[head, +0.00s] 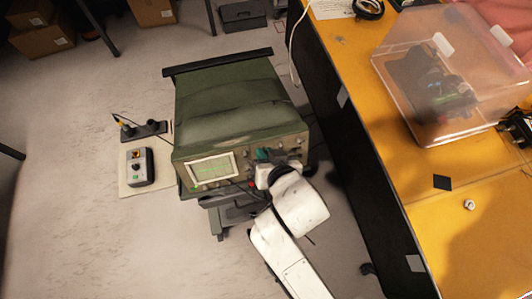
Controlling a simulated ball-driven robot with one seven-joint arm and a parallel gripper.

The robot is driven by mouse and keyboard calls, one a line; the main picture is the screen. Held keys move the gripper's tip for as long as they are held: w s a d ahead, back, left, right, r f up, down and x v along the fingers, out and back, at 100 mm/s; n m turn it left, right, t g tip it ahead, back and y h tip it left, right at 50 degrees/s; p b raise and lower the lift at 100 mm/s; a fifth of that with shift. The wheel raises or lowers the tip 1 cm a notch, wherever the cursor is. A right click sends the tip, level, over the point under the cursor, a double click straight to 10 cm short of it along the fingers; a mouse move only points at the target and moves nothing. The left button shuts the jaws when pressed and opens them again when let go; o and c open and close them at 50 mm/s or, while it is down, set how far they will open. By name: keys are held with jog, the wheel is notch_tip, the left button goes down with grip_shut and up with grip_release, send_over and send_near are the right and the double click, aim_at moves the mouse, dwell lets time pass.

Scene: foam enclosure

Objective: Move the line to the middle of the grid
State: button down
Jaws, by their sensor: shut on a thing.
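A green oscilloscope (235,110) stands on a cart, with its front panel facing me. Its lit screen (211,169) is at the left of the panel and shows a pale greenish grid. The line on it is too small to place surely. My gripper (272,158) is at the right part of the front panel, to the right of the screen. It is shut on a control knob there. The knob and the fingertips are mostly hidden by my wrist.
A yellow-orange workbench (330,45) with a clear plastic bin (450,80) stands close on the right. The floor at left is open.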

jog(key=shift+s+f, duration=0.1)
jog(key=c, duration=1.1)
grip_release()
jog(key=b+v, duration=0.1)
jog(key=v, duration=0.9)
jog(key=shift+s+r, duration=0.25)
jog(key=shift+r, duration=0.1)
